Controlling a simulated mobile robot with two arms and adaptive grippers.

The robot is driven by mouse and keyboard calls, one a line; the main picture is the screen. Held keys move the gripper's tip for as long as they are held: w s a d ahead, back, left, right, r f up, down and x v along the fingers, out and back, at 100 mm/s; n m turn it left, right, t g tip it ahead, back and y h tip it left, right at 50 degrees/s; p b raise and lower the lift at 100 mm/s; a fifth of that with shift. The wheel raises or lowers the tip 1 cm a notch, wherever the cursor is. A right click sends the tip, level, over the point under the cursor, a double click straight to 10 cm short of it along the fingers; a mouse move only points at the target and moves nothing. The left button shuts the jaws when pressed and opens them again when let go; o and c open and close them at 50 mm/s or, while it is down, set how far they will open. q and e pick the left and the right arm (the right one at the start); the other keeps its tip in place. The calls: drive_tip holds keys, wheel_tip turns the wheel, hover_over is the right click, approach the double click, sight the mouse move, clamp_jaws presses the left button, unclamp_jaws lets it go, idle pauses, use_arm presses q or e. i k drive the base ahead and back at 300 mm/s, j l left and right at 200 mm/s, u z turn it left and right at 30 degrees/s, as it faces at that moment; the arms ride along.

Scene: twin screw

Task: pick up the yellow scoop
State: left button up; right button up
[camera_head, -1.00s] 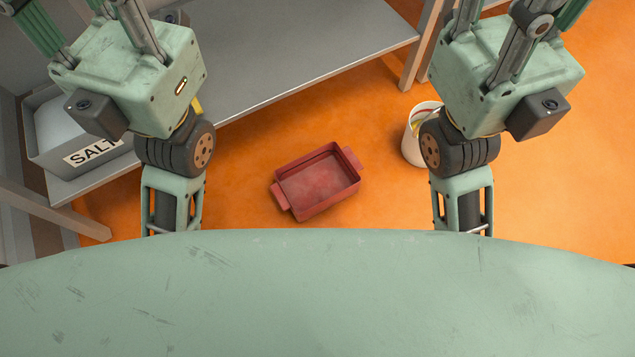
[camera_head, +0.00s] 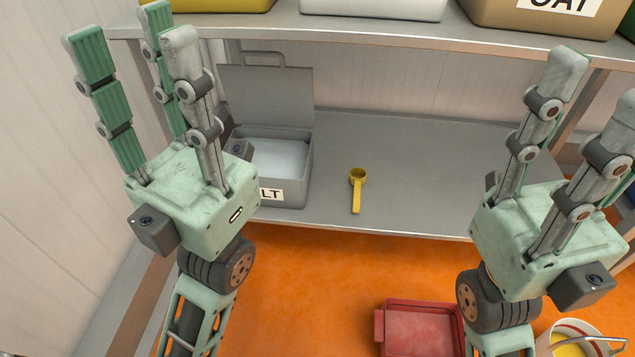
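The yellow scoop (camera_head: 357,187) lies on the grey lower shelf, right of the salt bin, with its round cup toward the back and its handle toward the shelf's front edge. My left gripper (camera_head: 140,75) is raised at the left with its fingers spread apart and nothing between them. It is left of the scoop and partly in front of the salt bin. My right gripper (camera_head: 585,120) is raised at the right, well to the right of the scoop. Its visible fingers are apart and empty; part of it is cut off by the picture edge.
The grey salt bin (camera_head: 296,180) has its lid up and white contents. The lower shelf (camera_head: 430,175) is clear around the scoop. An upper shelf (camera_head: 400,39) with several bins overhangs it. A red tray (camera_head: 385,325) and a white bucket (camera_head: 545,348) are on the orange floor.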

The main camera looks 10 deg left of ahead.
sight(357, 176)
drive_tip(key=i+j+z, duration=0.15)
drive_tip(key=z, duration=0.25)
drive_tip(key=i+j+z, duration=0.2)
drive_tip(key=z, duration=0.15)
drive_tip(key=i+j+z, duration=0.15)
drive_tip(key=z, duration=0.25)
drive_tip(key=k+j, duration=0.05)
drive_tip(key=j, duration=0.05)
